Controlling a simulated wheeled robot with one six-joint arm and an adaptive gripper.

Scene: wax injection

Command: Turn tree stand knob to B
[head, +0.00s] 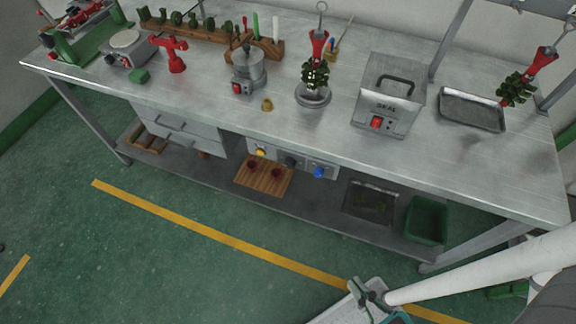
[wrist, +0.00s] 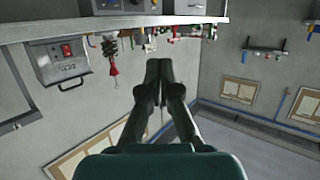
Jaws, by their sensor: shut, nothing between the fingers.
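The tree stand (head: 312,96) is a round grey base on the bench, with a green wax tree (head: 316,75) and a red top on it. The tree also shows upside down in the wrist view (wrist: 111,46). I cannot read any letter marks or tell which knob belongs to the stand. My gripper (head: 359,288) is in front of the bench, well apart from these. In the wrist view, its fingers (wrist: 158,66) are together and empty.
The steel bench (head: 220,117) also holds a SEAL box (head: 388,97), a tray (head: 472,110), a metal pot (head: 248,70) and a red tool (head: 172,53). A wooden board (head: 264,178) and green bin (head: 426,220) are on the lower shelf.

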